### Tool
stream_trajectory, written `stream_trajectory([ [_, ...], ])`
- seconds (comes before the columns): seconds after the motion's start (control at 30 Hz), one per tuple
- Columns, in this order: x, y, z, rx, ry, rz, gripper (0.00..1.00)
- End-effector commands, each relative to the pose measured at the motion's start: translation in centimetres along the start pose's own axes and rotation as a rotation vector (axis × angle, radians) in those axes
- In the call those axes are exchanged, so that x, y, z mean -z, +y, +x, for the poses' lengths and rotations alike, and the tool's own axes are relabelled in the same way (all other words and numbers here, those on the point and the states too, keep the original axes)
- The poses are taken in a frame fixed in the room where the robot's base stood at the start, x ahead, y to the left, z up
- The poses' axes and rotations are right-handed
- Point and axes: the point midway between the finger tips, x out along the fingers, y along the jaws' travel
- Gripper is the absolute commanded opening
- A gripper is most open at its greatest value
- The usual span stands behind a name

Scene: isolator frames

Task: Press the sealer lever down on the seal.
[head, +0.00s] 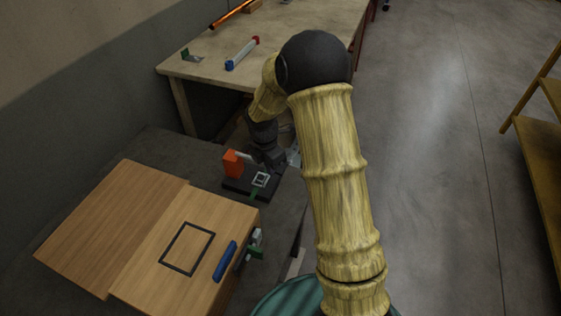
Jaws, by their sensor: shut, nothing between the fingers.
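The sealer stands on a dark surface left of my arm, with a black base (236,185) and an orange block (231,162) at its left end. A small pale square outline with green at its near edge, perhaps the seal (261,180), lies on the base. A thin grey bar beside the orange block may be the lever; it is too small to tell, and my gripper partly covers that area. My dark gripper (273,166) is shut and empty, pointing down at the sealer's right side. I cannot tell whether it touches the lever.
A wooden box with a black square outline (187,248) and a blue handle (225,261) stands nearer, with small green-and-grey parts at its right. A workbench (205,68) behind holds a white tube (243,53). A yellow shelf (540,140) stands right; the floor between is clear.

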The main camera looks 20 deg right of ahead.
Motion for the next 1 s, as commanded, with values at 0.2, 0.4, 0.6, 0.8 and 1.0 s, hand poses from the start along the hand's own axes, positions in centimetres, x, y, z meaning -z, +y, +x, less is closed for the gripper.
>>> stream_trajectory([
  [0.2, 0.0, 0.1, -2.3, -0.004, -0.001, 0.001, 0.00],
  [0.4, -0.1, 0.1, -6.2, -0.006, -0.001, 0.002, 0.00],
  [0.6, 0.0, 0.1, -10.2, -0.005, -0.001, 0.000, 0.00],
  [0.8, 0.0, 0.1, -14.2, -0.005, -0.001, 0.001, 0.00],
  [1.0, 0.0, 0.0, -16.8, -0.003, 0.000, 0.001, 0.00],
])
